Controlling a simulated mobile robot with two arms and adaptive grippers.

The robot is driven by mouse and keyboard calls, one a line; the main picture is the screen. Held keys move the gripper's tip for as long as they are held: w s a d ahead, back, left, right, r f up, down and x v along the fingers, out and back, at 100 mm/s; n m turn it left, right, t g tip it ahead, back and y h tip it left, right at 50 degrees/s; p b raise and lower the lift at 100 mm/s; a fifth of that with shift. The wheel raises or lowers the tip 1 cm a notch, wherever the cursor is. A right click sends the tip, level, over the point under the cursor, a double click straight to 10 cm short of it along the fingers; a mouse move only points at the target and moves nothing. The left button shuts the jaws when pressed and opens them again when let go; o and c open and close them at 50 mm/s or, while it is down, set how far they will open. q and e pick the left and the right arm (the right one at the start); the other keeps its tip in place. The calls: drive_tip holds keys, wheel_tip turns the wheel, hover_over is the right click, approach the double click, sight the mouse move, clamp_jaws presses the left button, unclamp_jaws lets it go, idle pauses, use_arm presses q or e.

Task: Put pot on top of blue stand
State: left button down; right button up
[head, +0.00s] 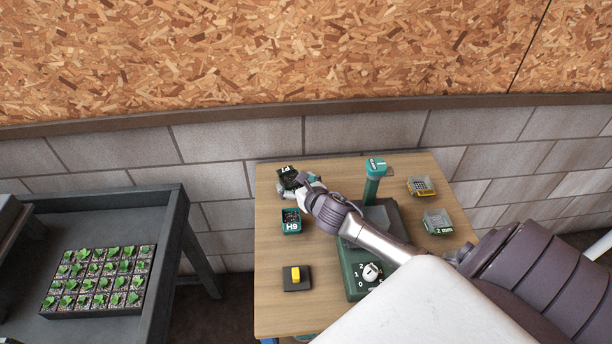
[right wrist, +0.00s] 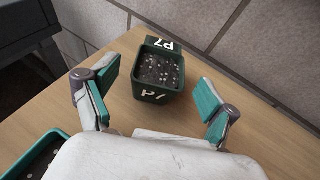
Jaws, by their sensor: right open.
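A dark green pot marked P7 (right wrist: 155,92) stands upright on the table, filled with speckled soil. In the head view this pot (head: 289,178) is at the table's far left corner, partly behind my right gripper (head: 308,184). In the right wrist view my right gripper (right wrist: 158,78) is open, its teal-padded fingers spread to either side of the pot with gaps showing. A teal pot marked H9 (head: 291,221) stands nearer on the table; a teal rim with soil shows at the wrist view's lower left. I cannot make out a clearly blue stand. My left gripper is not in view.
A green mixer (head: 357,270) with a dial and teal-topped column stands mid-table, partly under my right arm. Two small trays (head: 437,222) (head: 421,187) lie to the right. A yellow switch on a dark base (head: 297,279) sits front left. A seedling tray (head: 100,281) rests on a grey bench.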

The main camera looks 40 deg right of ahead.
drive_tip(key=v, duration=0.8)
drive_tip(key=shift+s, duration=0.1)
